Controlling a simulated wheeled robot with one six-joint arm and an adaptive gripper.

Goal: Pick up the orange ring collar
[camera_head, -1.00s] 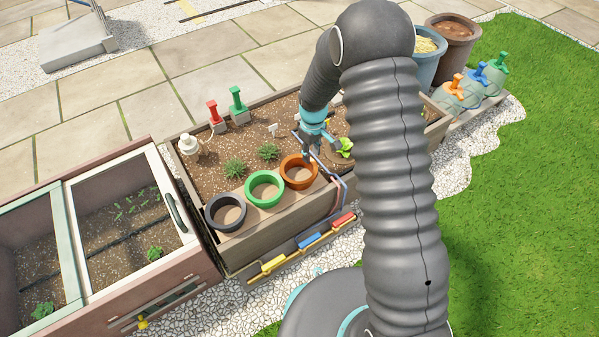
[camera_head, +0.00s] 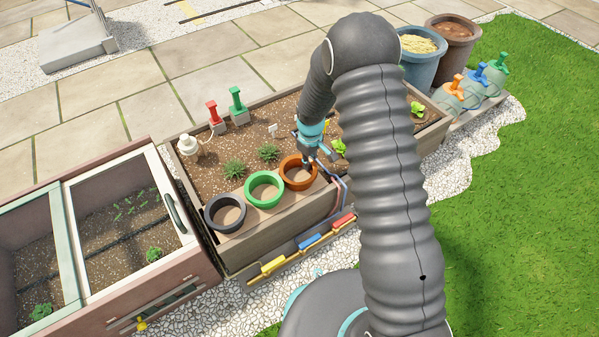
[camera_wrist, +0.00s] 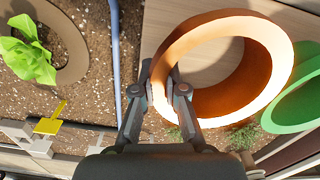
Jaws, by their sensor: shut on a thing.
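The orange ring collar (camera_head: 298,173) is at the right end of a row of three collars on the planter's front ledge. In the wrist view the orange ring collar (camera_wrist: 262,50) fills the upper right. My gripper (camera_head: 309,160) is at the collar's far right side. In the wrist view my gripper (camera_wrist: 161,85) is shut on the ring's wall, one finger outside and one inside. Whether the collar is clear of the ledge, I cannot tell.
The green collar (camera_head: 264,190) stands just left of the orange one, with the dark collar (camera_head: 225,213) beyond it. A blue pipe (camera_wrist: 115,50) runs near my gripper. Leafy plants (camera_head: 268,152) grow in the soil behind. Yellow, blue and red handled tools hang along the front.

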